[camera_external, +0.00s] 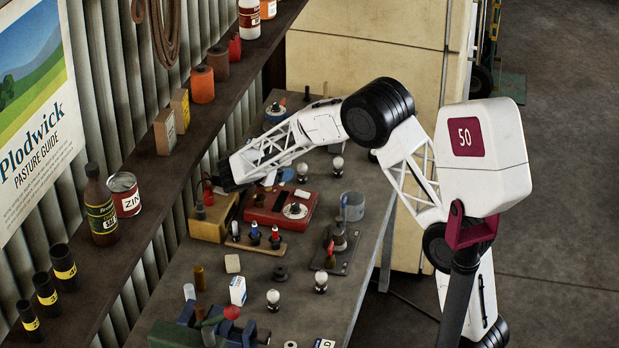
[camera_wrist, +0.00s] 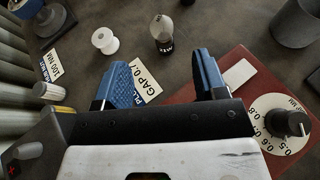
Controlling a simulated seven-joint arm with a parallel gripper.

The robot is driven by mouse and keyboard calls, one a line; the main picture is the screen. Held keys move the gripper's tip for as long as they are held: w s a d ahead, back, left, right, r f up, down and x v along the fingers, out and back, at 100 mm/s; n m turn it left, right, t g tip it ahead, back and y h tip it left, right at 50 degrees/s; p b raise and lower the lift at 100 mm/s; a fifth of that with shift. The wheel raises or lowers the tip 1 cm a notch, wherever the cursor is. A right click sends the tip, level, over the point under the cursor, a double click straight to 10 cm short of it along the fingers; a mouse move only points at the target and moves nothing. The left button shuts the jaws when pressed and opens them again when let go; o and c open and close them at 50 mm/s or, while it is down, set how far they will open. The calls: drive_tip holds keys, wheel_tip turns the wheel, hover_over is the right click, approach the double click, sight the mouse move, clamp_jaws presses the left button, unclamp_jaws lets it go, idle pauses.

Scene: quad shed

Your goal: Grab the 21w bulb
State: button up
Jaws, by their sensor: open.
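Several small clear bulbs on dark bases stand on the bench. Two are at the far part, one bulb (camera_external: 302,171) and another bulb (camera_external: 337,163). Two more are at the near part, a bulb (camera_external: 273,299) and a bulb (camera_external: 321,281). I cannot read a 21w marking on any of them. In the external view, my gripper (camera_external: 229,177) hangs over the bench's wall side.
A red box with a dial (camera_external: 282,207) lies near my gripper, also in the wrist view (camera_wrist: 228,141). A shelf (camera_external: 130,215) of bottles and cans runs along the wall.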

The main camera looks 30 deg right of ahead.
sight(306, 167)
drive_tip(key=shift+x, duration=3.15)
drive_tip(key=shift+x, duration=2.65)
drive_tip(key=c, duration=1)
drive_tip(key=shift+r, duration=5)
